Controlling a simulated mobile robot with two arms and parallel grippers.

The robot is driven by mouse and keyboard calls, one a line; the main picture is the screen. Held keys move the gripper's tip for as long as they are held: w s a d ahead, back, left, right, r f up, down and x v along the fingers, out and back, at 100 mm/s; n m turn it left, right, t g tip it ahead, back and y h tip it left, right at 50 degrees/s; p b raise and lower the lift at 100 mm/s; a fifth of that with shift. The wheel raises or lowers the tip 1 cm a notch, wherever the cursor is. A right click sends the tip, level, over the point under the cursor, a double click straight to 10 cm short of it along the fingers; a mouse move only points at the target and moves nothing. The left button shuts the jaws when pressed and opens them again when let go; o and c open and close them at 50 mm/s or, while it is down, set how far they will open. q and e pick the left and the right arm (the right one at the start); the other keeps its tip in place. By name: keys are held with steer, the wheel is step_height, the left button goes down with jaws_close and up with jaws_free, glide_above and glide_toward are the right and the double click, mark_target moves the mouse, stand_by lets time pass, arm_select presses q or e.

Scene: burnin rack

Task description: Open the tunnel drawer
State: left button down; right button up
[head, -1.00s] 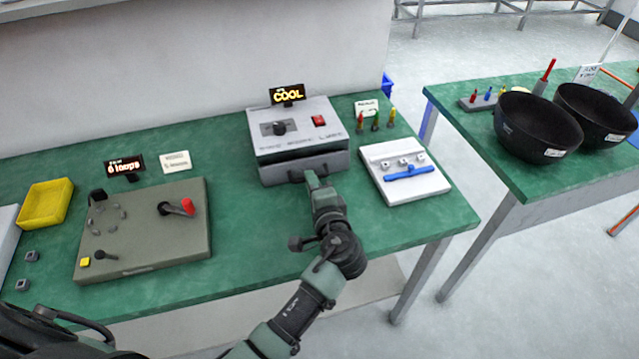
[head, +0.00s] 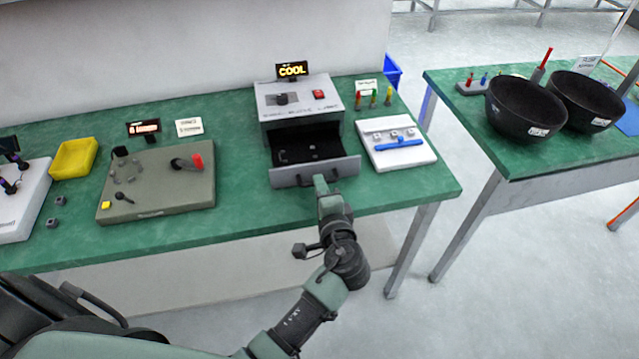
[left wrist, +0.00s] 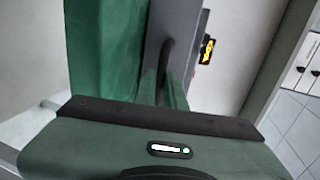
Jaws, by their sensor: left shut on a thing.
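The tunnel unit (head: 298,97) is a grey box with a dark knob and a red switch on top, on the green bench in the head view. Its drawer (head: 342,169) is pulled out toward me, and the dark inside shows a few small items. My left gripper (head: 321,184) is at the drawer's front, shut on its handle; the handle itself is mostly hidden by the fingers. In the left wrist view the grey drawer front (left wrist: 182,50) and dark handle (left wrist: 166,60) show close by. My right gripper is not in view.
A "COOL" sign (head: 292,70) stands behind the unit. A white tray (head: 398,155) with a blue bar lies to the right. A grey-green panel (head: 160,190) with a red-tipped lever is to the left. Black bowls (head: 522,108) stand on the other table.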

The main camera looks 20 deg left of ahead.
arm_select(q)
steer(key=shift+s+a, duration=0.1)
steer(key=c, duration=1.5)
jaws_free()
steer(key=b+v, duration=0.1)
steer(key=v, duration=0.6)
steer(key=shift+s+d, duration=0.25)
steer(key=shift+s, duration=0.05)
steer(key=shift+a, duration=0.1)
